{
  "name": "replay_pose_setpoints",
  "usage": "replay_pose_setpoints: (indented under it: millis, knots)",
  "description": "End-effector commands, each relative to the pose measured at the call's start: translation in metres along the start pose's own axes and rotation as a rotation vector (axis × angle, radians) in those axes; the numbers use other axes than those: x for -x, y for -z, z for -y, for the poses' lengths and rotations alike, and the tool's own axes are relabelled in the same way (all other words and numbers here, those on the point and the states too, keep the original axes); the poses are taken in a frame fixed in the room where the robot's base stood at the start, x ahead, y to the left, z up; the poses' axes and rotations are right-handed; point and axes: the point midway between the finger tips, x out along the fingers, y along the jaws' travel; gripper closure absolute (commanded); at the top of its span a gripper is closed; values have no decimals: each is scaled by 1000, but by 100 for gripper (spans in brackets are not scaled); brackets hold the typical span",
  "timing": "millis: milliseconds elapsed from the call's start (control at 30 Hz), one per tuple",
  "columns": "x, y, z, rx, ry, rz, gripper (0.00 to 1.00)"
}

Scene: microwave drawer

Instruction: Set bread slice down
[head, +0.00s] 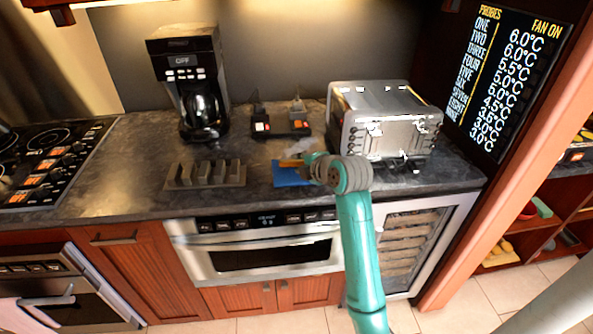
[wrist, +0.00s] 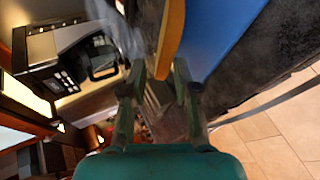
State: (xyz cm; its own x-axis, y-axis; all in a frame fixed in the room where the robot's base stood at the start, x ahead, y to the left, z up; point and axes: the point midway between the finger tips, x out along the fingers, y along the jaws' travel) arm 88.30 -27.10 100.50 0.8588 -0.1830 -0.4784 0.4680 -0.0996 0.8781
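An orange-yellow slab, apparently the bread slice (head: 291,162), is at the blue board (head: 288,177) on the counter. In the wrist view the slice (wrist: 170,35) is seen nearly edge-on, its near end between my fingertips, with the blue board (wrist: 222,30) to its right. My gripper (head: 312,167) reaches over the board's right side; its fingers (wrist: 160,70) stand apart, with a gap visible beside the slice. Whether the slice rests fully on the board is hard to tell. The microwave drawer (head: 270,258) below the counter is closed.
A toaster oven (head: 385,120) stands close to the right of my gripper. A grey slotted rack (head: 205,174) is to the left, a coffee maker (head: 192,85) behind it. A dark tray with small items (head: 281,125) sits behind the board.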

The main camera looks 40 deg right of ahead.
Motion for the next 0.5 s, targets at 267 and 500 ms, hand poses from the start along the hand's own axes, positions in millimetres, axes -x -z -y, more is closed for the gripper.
replay_pose_setpoints:
  millis: [267,500]
  knots:
    - [29,0,0,0,0,0,70]
    - [53,0,0,0,1,1,70]
